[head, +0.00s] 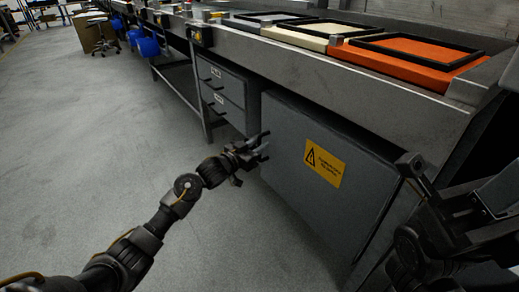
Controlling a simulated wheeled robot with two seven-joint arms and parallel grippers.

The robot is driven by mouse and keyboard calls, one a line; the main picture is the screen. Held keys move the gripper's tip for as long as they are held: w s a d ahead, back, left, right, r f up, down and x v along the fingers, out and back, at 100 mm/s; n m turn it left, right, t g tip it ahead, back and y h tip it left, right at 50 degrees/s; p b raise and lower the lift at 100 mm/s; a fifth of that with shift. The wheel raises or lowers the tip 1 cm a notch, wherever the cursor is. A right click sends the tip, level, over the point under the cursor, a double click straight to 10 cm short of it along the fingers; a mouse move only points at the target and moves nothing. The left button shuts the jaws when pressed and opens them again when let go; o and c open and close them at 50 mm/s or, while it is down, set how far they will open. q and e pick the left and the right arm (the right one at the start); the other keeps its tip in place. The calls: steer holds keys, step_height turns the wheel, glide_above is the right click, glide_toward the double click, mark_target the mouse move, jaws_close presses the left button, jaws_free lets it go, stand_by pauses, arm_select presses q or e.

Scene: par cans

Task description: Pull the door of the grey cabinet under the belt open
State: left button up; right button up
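The grey cabinet (295,150) stands under the belt (370,88), with a yellow warning label on its flat front door. The door looks shut or nearly so; I cannot tell whether there is a small gap. My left gripper (266,147) is at the door's left edge, its two fingers apart with nothing seen between them. I cannot tell whether it touches the door. No handle is clearly visible; the gripper may hide it. My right arm is at the lower right in front of the cabinet's right side, and its fingers are not clearly made out.
A drawer unit (222,95) stands left of the cabinet under the belt. Orange (405,60) and cream (315,35) framed trays lie on the belt. Blue bins (148,47) hang farther along. The grey floor left of the cabinet is clear.

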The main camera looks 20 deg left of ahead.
arm_select(q)
steer(key=shift+w+d, duration=0.2)
steer(key=shift+w, duration=0.1)
steer(key=shift+c, duration=0.4)
jaws_close()
